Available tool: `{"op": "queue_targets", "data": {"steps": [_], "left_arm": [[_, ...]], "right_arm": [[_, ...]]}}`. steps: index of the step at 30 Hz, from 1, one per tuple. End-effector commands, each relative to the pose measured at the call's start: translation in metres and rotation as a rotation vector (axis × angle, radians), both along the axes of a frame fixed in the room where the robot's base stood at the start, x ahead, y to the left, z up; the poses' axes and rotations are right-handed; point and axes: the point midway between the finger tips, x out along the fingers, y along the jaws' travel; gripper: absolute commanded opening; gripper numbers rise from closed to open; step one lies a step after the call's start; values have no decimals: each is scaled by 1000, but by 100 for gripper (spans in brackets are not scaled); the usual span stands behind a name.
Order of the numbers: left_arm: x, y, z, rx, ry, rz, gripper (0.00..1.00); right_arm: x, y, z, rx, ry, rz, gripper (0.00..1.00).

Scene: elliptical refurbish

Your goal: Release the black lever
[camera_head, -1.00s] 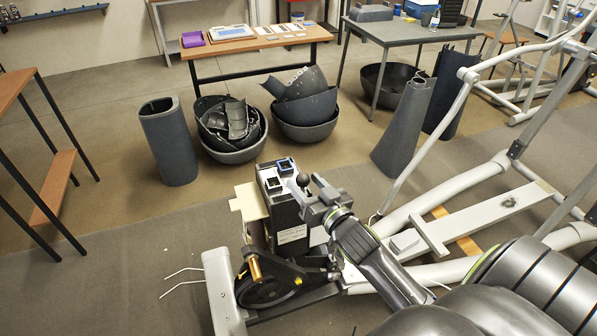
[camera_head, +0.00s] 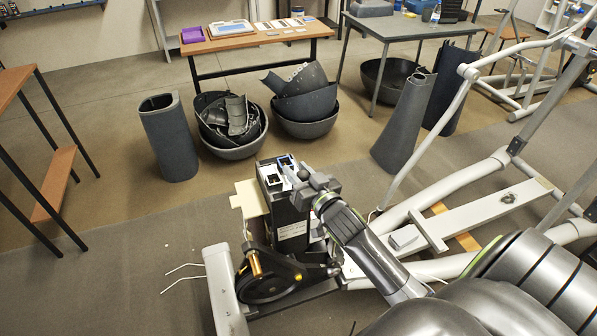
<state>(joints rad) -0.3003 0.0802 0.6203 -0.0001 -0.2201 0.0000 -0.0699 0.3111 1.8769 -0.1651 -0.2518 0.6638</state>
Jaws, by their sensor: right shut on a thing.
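The black lever (camera_head: 303,174) has a round black knob and stands at the top of the grey unit on the elliptical machine. My right gripper (camera_head: 304,189) is at the lever, just below the knob, and is shut on it. The gripper and wrist hide the lever's lower part. My left gripper is not in view.
The grey unit (camera_head: 287,222) carries two square sockets on top and stands above a black wheel (camera_head: 268,276). The machine's white rails (camera_head: 480,212) run to the right. Black tubs (camera_head: 306,125) and grey covers (camera_head: 168,137) stand behind on the floor.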

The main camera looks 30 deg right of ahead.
Motion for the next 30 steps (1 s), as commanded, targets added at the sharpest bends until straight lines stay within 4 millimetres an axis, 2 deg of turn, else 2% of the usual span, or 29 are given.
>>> {"op": "queue_targets", "data": {"steps": [2,8,17,26,27,30], "left_arm": [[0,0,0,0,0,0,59],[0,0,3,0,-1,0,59],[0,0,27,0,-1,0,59],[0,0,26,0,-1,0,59],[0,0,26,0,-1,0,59],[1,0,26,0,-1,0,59]], "right_arm": [[0,0,0,1,0,0,0],[0,0,3,1,0,0,0],[0,0,30,1,-1,0,0],[1,0,32,-1,-8,1,0],[1,0,32,-1,-10,2,33],[1,0,32,-1,-8,1,46]]}}
